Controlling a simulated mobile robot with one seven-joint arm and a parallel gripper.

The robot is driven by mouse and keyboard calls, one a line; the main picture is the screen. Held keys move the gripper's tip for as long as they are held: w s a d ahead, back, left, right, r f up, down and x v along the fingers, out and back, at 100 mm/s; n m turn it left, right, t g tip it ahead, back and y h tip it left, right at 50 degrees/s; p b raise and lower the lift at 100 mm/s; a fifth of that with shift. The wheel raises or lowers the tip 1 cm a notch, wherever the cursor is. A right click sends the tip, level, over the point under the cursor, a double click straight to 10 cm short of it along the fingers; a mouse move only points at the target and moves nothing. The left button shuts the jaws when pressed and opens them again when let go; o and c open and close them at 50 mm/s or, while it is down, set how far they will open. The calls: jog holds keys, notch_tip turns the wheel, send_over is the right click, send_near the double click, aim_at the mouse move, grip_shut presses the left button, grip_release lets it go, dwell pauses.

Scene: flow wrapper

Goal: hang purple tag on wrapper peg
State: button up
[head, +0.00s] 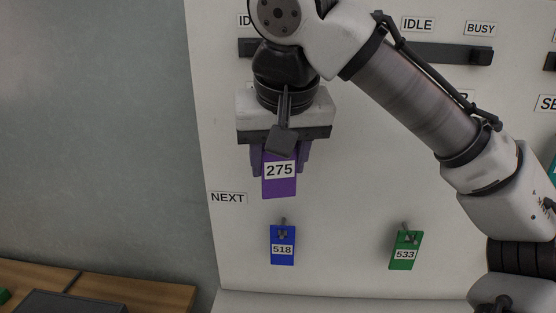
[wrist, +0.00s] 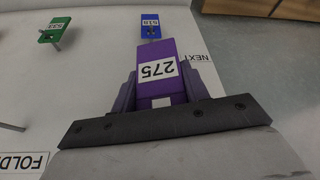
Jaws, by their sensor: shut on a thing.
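The purple tag (head: 279,185), numbered 275, hangs down from my gripper (head: 280,158) in front of the white board. My gripper is shut on the tag, with a purple finger on each side of it. In the wrist view the tag (wrist: 158,72) sits between the fingers (wrist: 160,92), its number upside down. In the head view the tag is above and to the right of the NEXT label (head: 227,198). I cannot tell which peg is the wrapper peg; my arm covers part of the board and its labels.
A blue tag (head: 282,250), 518, hangs on a peg below the purple tag. A green tag (head: 405,255), 533, hangs on a peg to the right. Dark rails (head: 440,53) run under the IDLE and BUSY labels. A wooden table (head: 130,290) stands at lower left.

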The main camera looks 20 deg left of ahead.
jog(key=shift+w+a+f, duration=0.1)
jog(key=shift+w+a, duration=0.1)
jog(key=shift+w, duration=0.7)
jog(key=shift+w+a, duration=0.2)
jog(key=shift+w, duration=0.75)
jog(key=shift+w+a+f, duration=0.1)
jog(key=shift+w+a, duration=0.1)
jog(key=shift+w, duration=0.7)
jog(key=shift+w+r, duration=0.1)
jog(key=shift+w, duration=0.35)
jog(key=shift+c, duration=0.7)
jog(key=shift+w+a, duration=0.1)
jog(key=shift+w, duration=0.15)
jog(key=shift+c, duration=0.5)
jog(key=shift+w+a+f, duration=0.1)
jog(key=shift+w+f, duration=0.4)
jog(key=shift+f, duration=0.05)
jog(key=shift+w, duration=0.1)
jog(key=o, duration=1.3)
